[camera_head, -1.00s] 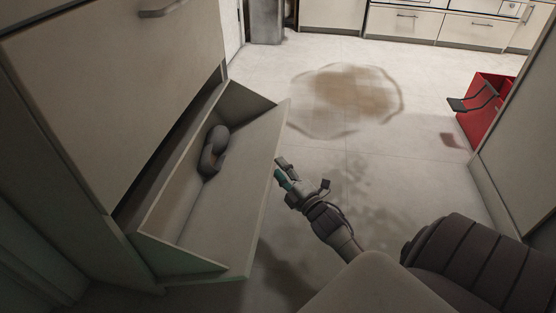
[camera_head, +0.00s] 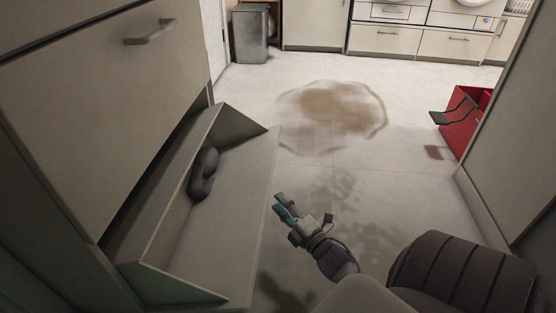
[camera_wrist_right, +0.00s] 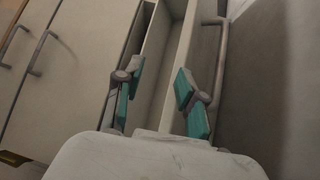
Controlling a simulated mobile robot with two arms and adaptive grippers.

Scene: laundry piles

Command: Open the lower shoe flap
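The lower shoe flap (camera_head: 226,222) is tilted out from the cabinet at the left of the head view, its inside showing. A dark grey curved thing, perhaps a shoe, (camera_head: 205,172) lies inside it. My right gripper (camera_head: 280,207) is just outside the flap's outer edge, with a small gap visible. In the right wrist view its teal-padded fingers (camera_wrist_right: 155,95) are apart with nothing held between them. The flap's bar handle (camera_wrist_right: 222,62) shows right of the fingers there. My left gripper is not in view.
The upper flap (camera_head: 105,110) with its handle (camera_head: 150,33) is closed above. A brown stain (camera_head: 335,108) is on the open floor. A red box-like thing (camera_head: 464,125) stands at the right near a pale panel (camera_head: 512,150). A grey bin (camera_head: 250,35) is at the back.

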